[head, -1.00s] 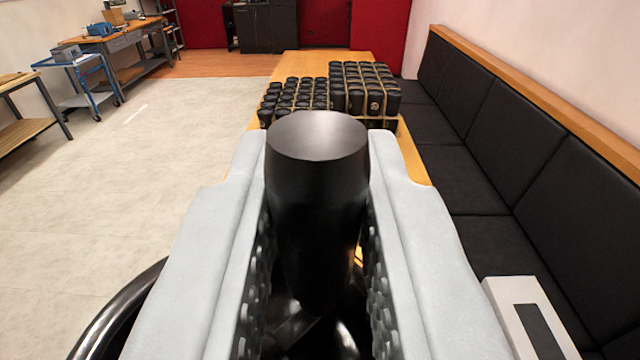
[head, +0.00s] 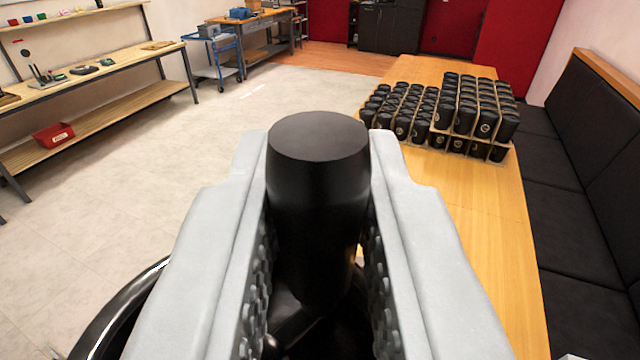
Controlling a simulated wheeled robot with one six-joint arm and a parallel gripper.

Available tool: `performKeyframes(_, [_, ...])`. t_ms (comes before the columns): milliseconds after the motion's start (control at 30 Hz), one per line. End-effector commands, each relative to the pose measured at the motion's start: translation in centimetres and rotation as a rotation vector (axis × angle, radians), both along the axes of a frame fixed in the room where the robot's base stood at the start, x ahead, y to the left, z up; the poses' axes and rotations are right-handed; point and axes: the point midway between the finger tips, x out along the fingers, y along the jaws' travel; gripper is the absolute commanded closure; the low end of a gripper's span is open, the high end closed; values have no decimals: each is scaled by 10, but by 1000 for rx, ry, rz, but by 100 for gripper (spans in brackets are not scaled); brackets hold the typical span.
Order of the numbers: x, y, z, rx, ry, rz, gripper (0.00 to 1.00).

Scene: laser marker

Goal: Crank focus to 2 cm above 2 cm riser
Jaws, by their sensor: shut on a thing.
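My gripper (head: 318,215) fills the lower middle of the head view, its two pale grey fingers on either side of a black handle (head: 318,180). The handle is a thick, smooth cylinder with a flat round top. The gripper is shut on it. Below, part of a shiny black curved rim (head: 120,310) shows at the lower left, and the handle's lower end runs down towards dark parts there. The rest of the wheel is hidden by my fingers. No riser or laser marker head can be made out.
A long wooden table (head: 490,230) lies to the right, with stacked black cups in trays (head: 445,110). A black padded bench (head: 590,130) runs along the right wall. Shelves (head: 100,100) and a blue cart (head: 215,55) stand at the left, with open floor (head: 150,200) between.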

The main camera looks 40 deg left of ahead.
Motion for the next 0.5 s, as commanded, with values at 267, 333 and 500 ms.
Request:
performKeyframes(267, [1,3,-1,-1,2,76,100])
performKeyframes(333, [1,3,-1,0,1,86,100])
performKeyframes(500, [1,4,-1,-1,2,98,100])
